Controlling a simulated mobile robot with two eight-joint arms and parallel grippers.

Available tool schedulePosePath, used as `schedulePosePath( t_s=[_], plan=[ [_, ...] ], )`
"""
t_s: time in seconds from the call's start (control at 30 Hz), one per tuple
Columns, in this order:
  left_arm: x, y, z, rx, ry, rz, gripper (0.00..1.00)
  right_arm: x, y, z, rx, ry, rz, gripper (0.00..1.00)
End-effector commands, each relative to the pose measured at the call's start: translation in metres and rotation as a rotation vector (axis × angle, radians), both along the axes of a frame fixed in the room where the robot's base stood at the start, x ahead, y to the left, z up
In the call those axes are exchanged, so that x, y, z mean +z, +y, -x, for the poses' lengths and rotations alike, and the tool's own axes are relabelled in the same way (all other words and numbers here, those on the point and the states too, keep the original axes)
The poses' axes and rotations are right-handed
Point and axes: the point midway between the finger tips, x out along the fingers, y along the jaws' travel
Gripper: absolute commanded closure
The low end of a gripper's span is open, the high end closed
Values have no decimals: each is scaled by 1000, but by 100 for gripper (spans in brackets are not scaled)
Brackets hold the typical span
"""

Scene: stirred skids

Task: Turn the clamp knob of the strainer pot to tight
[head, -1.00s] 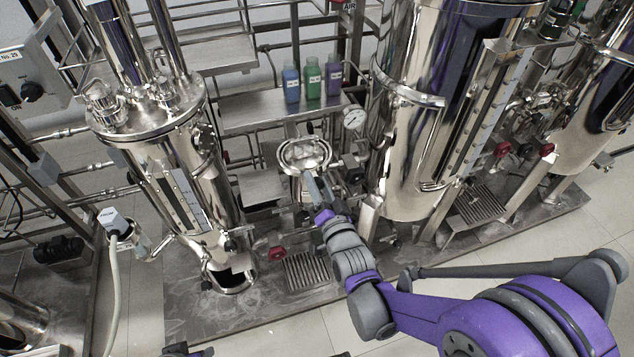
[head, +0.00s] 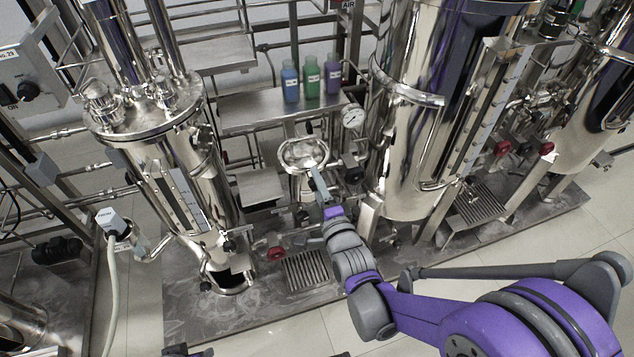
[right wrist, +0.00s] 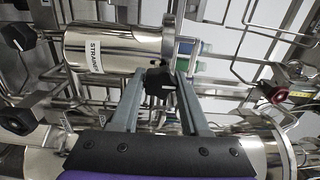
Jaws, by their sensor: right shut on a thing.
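The strainer pot (head: 303,158) is a small shiny steel vessel between the two large tanks in the head view. In the right wrist view the strainer pot (right wrist: 115,47) lies sideways with a white label. Its black clamp knob (right wrist: 159,84) is between the fingers of my right gripper (right wrist: 160,82). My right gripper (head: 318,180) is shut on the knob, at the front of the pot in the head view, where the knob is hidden. The knob's marking cannot be read. Only a dark bit near the bottom edge may be my left arm; its gripper jaws do not show.
Blue, green and purple bottles (head: 312,80) stand on a steel shelf behind the pot. A pressure gauge (head: 352,117) and pipes are close at its right. Large tanks (head: 165,150) flank it.

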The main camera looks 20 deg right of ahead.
Motion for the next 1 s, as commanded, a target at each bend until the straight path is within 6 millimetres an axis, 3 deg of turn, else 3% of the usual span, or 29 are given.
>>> schedulePosePath(
  t_s=[0.67, 0.7, 0.83, 1.0],
  plan=[
    [0, 0, 0, 0, 0, 0, 53, -1, 0, 0, 0, 3, -65, 100],
    [0, 0, 0, 0, 0, 0, 53, -1, 0, 0, 0, 3, -65, 51],
    [0, 0, 0, 0, 0, 0, 53, -1, 0, 0, 0, 3, -65, 28],
    [0, 0, 0, 0, 0, 0, 53, 0, 0, 0, 0, 3, -64, 26]
  ],
)
